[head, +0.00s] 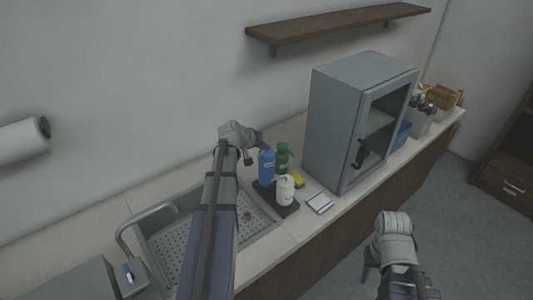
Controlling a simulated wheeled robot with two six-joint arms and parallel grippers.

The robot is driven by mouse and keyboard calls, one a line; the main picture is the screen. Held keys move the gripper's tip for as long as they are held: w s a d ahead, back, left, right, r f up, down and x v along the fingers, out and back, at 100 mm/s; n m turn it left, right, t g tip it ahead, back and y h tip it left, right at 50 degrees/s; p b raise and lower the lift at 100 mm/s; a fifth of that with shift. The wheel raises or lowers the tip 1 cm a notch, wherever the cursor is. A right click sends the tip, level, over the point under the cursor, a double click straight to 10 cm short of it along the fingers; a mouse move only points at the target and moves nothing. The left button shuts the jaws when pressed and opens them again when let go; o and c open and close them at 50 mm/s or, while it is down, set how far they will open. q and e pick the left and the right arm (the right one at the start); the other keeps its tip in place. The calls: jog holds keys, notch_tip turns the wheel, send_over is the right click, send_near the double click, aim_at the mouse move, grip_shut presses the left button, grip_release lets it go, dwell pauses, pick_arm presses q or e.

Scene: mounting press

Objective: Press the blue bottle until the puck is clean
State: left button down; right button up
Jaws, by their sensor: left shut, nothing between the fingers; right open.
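The blue bottle (266,170) stands upright on a dark tray (291,209) beside the sink, with a green bottle and a white bottle. My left gripper (254,152) is shut and empty, close to the top of the blue bottle on its left; I cannot tell whether it touches it. A small brownish piece (247,215), perhaps the puck, lies in the sink (180,245); its details are too small to tell. My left arm hides part of the sink. My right gripper (370,268) is open and empty, over the floor in front of the counter.
The green bottle (282,156) and white bottle (285,191) crowd the blue one. A yellow sponge (298,180) and a blue-edged white pad (319,203) lie to the right. A grey cabinet (335,125) stands beyond them. A faucet (125,235) rises at the sink's left.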

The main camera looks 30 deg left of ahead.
aim_at(265, 153)
pick_arm(q)
jog(key=shift+f+b, duration=0.45)
dwell(0.7)
jog(key=shift+r, duration=0.15)
jog(key=shift+r+p, duration=0.8)
jog(key=shift+p, duration=0.1)
notch_tip(265, 153, up, 5)
jog(key=p, duration=0.5)
dwell(0.3)
dwell(0.4)
